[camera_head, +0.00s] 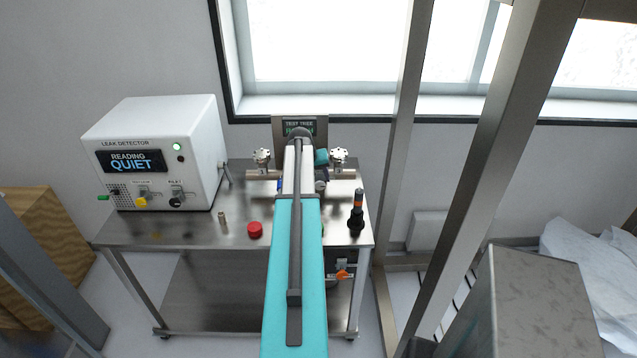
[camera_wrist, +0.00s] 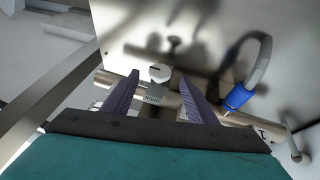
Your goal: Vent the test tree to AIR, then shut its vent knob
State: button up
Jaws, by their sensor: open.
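The test tree is a horizontal metal pipe (camera_head: 345,174) with a labelled display panel (camera_head: 298,127) behind it, in the head view. The panel reads TEST TREE; my arm covers part of its lower reading. A round metal knob (camera_wrist: 159,71) on the pipe (camera_wrist: 188,103) shows in the wrist view. My gripper (camera_wrist: 159,77) is open, with one purple finger on each side of the knob. I cannot tell whether either finger touches it. In the head view my arm hides most of the gripper.
Metal valves stand left (camera_head: 262,158) and right (camera_head: 339,157) on the tree. A white leak detector (camera_head: 160,150) reads QUIET. A blue-tipped probe (camera_wrist: 239,96) hangs right.

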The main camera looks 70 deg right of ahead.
aim_at(319, 184)
jog(key=shift+p+x, duration=0.55)
jog(key=shift+x, duration=1.55)
jog(key=shift+c, duration=0.4)
jog(key=c, duration=1)
